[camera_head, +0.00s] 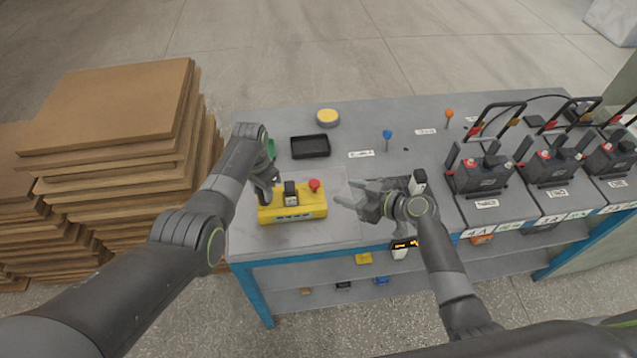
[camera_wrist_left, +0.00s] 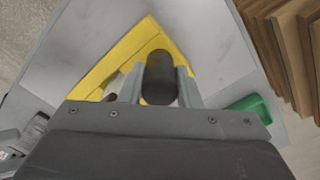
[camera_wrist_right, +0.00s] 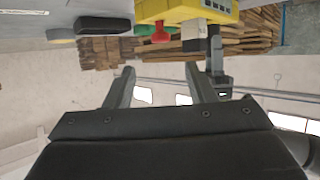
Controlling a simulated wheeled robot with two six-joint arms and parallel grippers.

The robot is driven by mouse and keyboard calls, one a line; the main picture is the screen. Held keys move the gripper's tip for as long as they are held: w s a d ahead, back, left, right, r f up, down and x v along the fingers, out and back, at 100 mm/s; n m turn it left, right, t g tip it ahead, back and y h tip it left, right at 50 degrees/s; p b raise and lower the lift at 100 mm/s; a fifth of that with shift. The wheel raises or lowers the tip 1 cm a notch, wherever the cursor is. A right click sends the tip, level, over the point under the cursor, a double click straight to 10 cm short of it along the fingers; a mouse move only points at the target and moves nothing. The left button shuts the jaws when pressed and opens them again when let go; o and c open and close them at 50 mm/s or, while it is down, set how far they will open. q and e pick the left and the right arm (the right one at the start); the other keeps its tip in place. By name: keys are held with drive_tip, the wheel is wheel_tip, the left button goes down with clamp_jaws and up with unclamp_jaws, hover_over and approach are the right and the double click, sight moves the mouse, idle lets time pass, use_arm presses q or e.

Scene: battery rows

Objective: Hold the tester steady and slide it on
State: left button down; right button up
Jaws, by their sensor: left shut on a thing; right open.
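The tester is a yellow box (camera_head: 309,210) lying on the table, with a red button (camera_head: 314,185) and a black-and-white block (camera_head: 291,194) on top. My left gripper (camera_head: 265,192) is shut on a black upright handle (camera_wrist_left: 160,78) at the tester's left end. The gripper partly hides that end. My right gripper (camera_head: 357,201) is open and empty, a short way right of the tester. In the right wrist view the tester (camera_wrist_right: 185,9) shows at the top, beyond the open fingers (camera_wrist_right: 160,78), with its red button below it.
A black tray (camera_head: 310,146) and a yellow round tin (camera_head: 328,117) sit behind the tester. A green object (camera_wrist_left: 250,107) lies near its left end. Several black-and-red batteries (camera_head: 482,175) stand at the right. Stacked brown boards (camera_head: 110,110) stand left of the table.

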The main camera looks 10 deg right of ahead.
sight(315, 183)
drive_tip(key=x, duration=1.1)
clamp_jaws()
idle(0.3)
